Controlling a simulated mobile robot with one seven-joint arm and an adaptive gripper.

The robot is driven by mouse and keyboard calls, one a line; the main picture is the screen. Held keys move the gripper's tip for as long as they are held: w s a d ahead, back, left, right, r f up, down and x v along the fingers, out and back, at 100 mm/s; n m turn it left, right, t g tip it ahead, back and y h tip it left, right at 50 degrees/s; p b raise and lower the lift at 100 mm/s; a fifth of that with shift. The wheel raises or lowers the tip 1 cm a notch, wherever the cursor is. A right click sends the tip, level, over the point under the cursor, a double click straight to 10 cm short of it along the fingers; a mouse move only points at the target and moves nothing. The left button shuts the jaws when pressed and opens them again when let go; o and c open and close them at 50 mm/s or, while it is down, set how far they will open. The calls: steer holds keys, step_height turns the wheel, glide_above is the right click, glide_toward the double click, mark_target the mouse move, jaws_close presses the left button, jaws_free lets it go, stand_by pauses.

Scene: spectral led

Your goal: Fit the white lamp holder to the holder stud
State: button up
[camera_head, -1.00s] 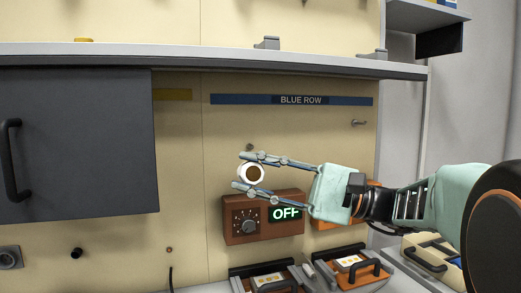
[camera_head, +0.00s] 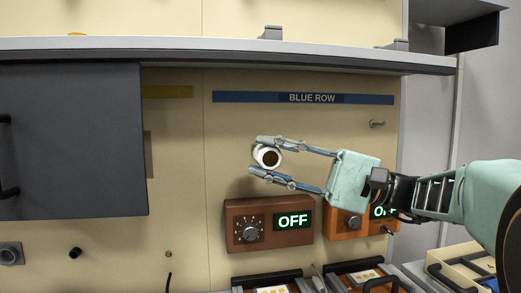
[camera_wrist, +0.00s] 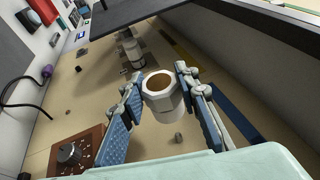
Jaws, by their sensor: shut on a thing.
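The white lamp holder (camera_head: 267,157) is a short cylinder with a brown inside, its opening towards the head camera. My gripper (camera_head: 262,158) is shut on it, with one finger above and one below. In the wrist view, the lamp holder (camera_wrist: 164,97) sits between the two blue-padded fingers (camera_wrist: 160,92). It is held in front of the beige wall panel below the blue row strip. A small grey stud (camera_wrist: 178,137) shows on the panel beside the holder in the wrist view, apart from it. In the head view the wall behind the holder is partly hidden.
A brown dial box (camera_head: 270,225) reading OFF is below, with an orange box (camera_head: 345,223) to its right. A dark cabinet (camera_head: 70,140) juts out at left. A shelf (camera_head: 230,52) runs above. A small metal lever or peg (camera_head: 377,123) sticks out at right.

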stand_by(0.3)
steer(key=shift+w+a+r+p, duration=0.1)
steer(key=shift+w+a+p, duration=0.15)
steer(key=shift+w+p, duration=0.45)
steer(key=shift+w+a+r+p, duration=0.1)
steer(key=shift+w+a+p, duration=0.2)
steer(key=shift+w, duration=0.75)
steer(key=shift+w+a+f+p, duration=0.1)
steer(key=shift+w+a+p, duration=0.1)
steer(key=shift+w, duration=0.25)
steer(key=shift+w+a+f+p, duration=0.1)
steer(key=shift+w+p, duration=0.05)
steer(key=shift+w, duration=0.3)
steer(key=o, duration=0.5)
jaws_close()
